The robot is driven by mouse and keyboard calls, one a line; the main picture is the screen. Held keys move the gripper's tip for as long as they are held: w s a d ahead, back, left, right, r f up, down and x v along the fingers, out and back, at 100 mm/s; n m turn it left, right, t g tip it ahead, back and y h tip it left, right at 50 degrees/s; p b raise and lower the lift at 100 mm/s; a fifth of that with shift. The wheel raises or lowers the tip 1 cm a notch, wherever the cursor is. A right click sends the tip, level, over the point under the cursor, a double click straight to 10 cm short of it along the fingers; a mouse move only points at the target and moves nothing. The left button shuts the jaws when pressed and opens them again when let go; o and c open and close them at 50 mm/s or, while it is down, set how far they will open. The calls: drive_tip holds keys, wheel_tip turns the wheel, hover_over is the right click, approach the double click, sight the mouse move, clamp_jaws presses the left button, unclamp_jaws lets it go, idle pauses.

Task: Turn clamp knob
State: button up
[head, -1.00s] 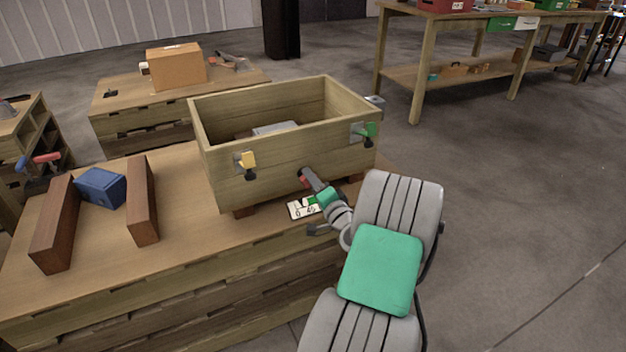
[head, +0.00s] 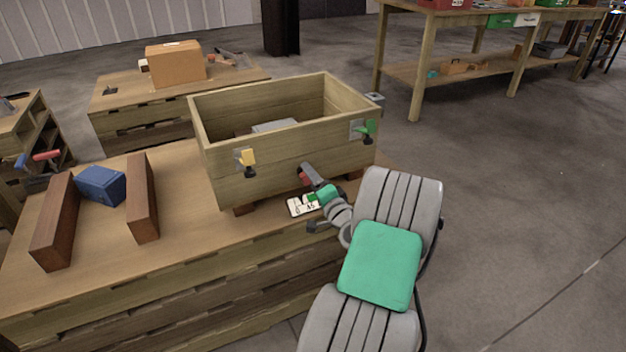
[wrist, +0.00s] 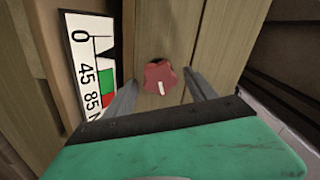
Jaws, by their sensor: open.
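The red clamp knob (wrist: 160,77) with a white mark shows in the wrist view, in front of a wooden surface. My gripper (wrist: 160,88) is open, with one finger on each side of the knob and visible gaps between fingers and knob. In the head view my gripper (head: 309,176) is low at the front wall of the wooden box, and the knob is mostly hidden there. A white dial plate (wrist: 92,70) with 0, 45, 85 and green and red blocks stands left of the knob; it also shows in the head view (head: 303,205).
The open wooden box (head: 250,170) stands on the workbench (head: 180,220), with yellow (head: 246,157) and green (head: 366,128) latches. Two brown blocks flank a blue box (head: 101,186) at the left. Floor at the right is clear.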

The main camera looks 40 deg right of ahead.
drive_tip(key=shift+s, duration=0.1)
drive_tip(key=v, duration=0.7)
drive_tip(key=shift+s+p, duration=0.3)
drive_tip(key=shift+p, duration=0.15)
drive_tip(key=shift+a+r, duration=0.15)
drive_tip(key=shift+a, duration=0.05)
